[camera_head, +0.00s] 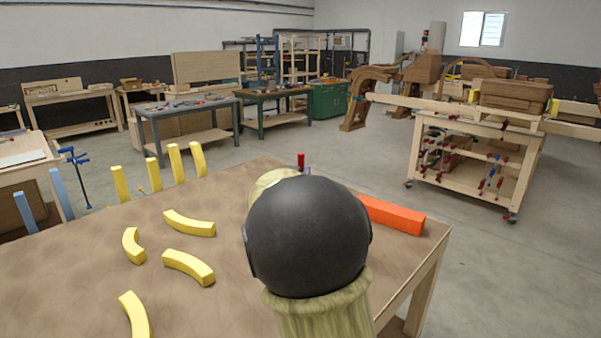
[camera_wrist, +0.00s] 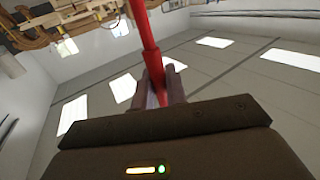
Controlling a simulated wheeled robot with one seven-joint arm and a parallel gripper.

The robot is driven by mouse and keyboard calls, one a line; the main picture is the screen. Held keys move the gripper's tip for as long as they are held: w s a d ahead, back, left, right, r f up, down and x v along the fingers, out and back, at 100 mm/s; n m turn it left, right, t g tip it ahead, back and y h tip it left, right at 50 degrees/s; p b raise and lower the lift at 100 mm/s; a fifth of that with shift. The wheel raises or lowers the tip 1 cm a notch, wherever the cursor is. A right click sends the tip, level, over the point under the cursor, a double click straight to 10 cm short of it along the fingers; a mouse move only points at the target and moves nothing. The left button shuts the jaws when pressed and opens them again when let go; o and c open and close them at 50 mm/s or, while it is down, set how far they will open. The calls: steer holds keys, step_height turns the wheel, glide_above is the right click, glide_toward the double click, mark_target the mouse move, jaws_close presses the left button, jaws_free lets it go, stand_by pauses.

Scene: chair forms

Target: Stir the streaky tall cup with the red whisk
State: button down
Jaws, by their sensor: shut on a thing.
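The red whisk (camera_wrist: 143,35) runs up between the two fingers of my gripper (camera_wrist: 165,90) in the wrist view; the gripper is shut on it. A short red upright piece (camera_head: 301,161), likely the whisk's top, shows behind my arm in the head view. My arm's large black joint and streaky pale link fill the front middle of that view and hide most of my gripper and the whisk's lower end. I cannot make out the streaky tall cup for certain; it may be hidden behind my arm.
The brown table (camera_head: 80,280) bears several yellow curved pieces (camera_head: 190,222) at left and an orange-red block (camera_head: 395,215) at right. Yellow upright pieces (camera_head: 197,158) line its far left edge. Workbenches (camera_head: 480,145) stand farther off on open floor.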

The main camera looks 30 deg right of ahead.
step_height(320, 180, up, 16)
steer(key=p, duration=1.5)
stand_by(0.5)
steer(key=shift+r, duration=0.1)
stand_by(0.7)
step_height(320, 180, up, 4)
steer(key=p, duration=0.3)
steer(key=shift+p, duration=0.35)
stand_by(1.0)
